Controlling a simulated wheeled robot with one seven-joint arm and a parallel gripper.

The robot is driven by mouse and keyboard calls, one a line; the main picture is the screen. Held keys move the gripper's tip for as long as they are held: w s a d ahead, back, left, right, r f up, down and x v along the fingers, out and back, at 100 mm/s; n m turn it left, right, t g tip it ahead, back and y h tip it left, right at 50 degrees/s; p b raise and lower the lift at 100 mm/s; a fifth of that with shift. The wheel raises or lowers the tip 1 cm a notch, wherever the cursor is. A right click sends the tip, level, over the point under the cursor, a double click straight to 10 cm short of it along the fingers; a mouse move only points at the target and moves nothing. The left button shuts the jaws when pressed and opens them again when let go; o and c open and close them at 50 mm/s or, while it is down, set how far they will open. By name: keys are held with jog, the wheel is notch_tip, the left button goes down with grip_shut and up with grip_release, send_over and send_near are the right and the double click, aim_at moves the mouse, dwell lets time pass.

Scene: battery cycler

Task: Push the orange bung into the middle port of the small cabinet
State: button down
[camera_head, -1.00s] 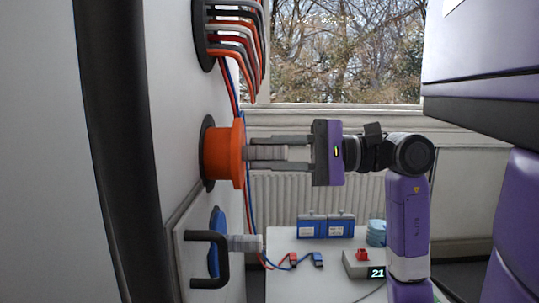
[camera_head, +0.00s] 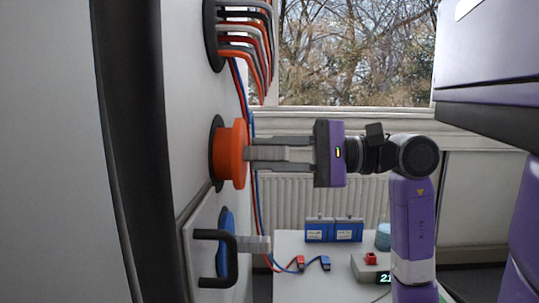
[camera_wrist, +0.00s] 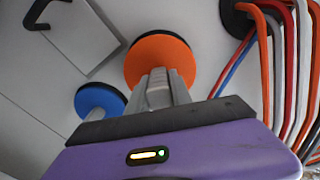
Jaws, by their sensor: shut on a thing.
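The orange bung (camera_head: 232,153) sits at the middle port of the white cabinet face, between a cable port above and a blue bung below. Its wide orange body stands out from the port's black ring (camera_head: 216,153), so its depth inside is hidden. My gripper (camera_head: 250,154) is shut on the bung's grey stem, fingers level and pointing left, tips close to the orange flange. In the wrist view, the orange bung (camera_wrist: 160,62) lies straight ahead of the fingers (camera_wrist: 160,90), with the black ring showing behind its far edge.
The blue bung (camera_head: 226,245) with a grey stem sits below, beside a black handle (camera_head: 218,258). Bent cables (camera_head: 245,40) leave the upper port, and red and blue leads (camera_head: 257,200) hang behind my gripper. A white table (camera_head: 295,250) holds blue boxes (camera_head: 333,230).

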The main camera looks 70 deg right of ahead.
aim_at(251, 154)
jog(key=shift+b+x, duration=0.7)
jog(key=shift+x, duration=0.85)
dwell(0.8)
jog(key=c, duration=1.1)
grip_release()
jog(key=shift+o, duration=0.3)
jog(key=o, duration=1)
jog(key=shift+o, duration=0.2)
jog(key=shift+s, duration=0.15)
jog(key=b+v, duration=0.3)
jog(key=v, duration=0.7)
jog(key=shift+s+d+b, duration=0.2)
jog(key=shift+s+b, duration=0.15)
jog(key=shift+b, duration=0.05)
